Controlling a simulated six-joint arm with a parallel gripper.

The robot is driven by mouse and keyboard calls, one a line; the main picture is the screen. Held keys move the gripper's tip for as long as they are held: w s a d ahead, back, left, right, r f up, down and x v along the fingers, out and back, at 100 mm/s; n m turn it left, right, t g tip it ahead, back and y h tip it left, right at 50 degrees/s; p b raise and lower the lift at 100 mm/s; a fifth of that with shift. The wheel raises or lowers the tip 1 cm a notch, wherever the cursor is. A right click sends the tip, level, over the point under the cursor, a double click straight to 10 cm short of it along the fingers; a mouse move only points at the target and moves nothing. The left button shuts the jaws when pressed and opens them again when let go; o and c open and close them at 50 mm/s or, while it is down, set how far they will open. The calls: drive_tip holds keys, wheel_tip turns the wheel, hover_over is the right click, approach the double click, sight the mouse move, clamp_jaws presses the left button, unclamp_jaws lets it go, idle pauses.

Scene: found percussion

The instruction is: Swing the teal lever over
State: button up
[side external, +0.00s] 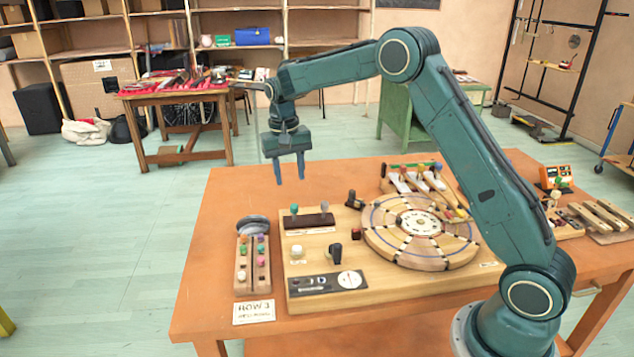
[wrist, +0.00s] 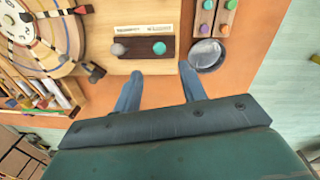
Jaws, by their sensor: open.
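The teal lever (side external: 294,209) has a round teal knob and stands on a dark brown block (side external: 309,222) on the wooden board. A grey-knobbed lever (side external: 324,206) stands on the same block, to its right. In the wrist view the teal knob (wrist: 159,48) is right of the grey knob (wrist: 118,49). My gripper (side external: 289,181) is open and empty, in the air above the block with its fingers pointing down. In the wrist view its fingertips (wrist: 160,71) are apart, just below the teal knob in the picture, not touching it.
A metal dish (side external: 252,225) and a rack of coloured pegs (side external: 243,268) are left of the board (side external: 310,251). A round segmented wheel (side external: 383,238) is on the board's right. A small black lever (side external: 354,200) stands between block and wheel.

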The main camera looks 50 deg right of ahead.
sight(293, 204)
drive_tip(key=f, duration=0.9)
drive_tip(key=shift+s+d+f, duration=0.15)
drive_tip(key=shift+s+d, duration=0.05)
drive_tip(key=shift+d, duration=0.05)
drive_tip(key=shift+c, duration=0.3)
clamp_jaws()
drive_tip(key=shift+w+d, duration=0.1)
drive_tip(key=shift+w, duration=0.05)
drive_tip(key=shift+w+d+g+y, duration=0.4)
drive_tip(key=shift+w+g+y, duration=0.15)
drive_tip(key=shift+g+y, duration=0.35)
drive_tip(key=shift+d+r, duration=0.1)
drive_tip(key=shift+r, duration=0.1)
drive_tip(key=shift+o, duration=0.3)
unclamp_jaws()
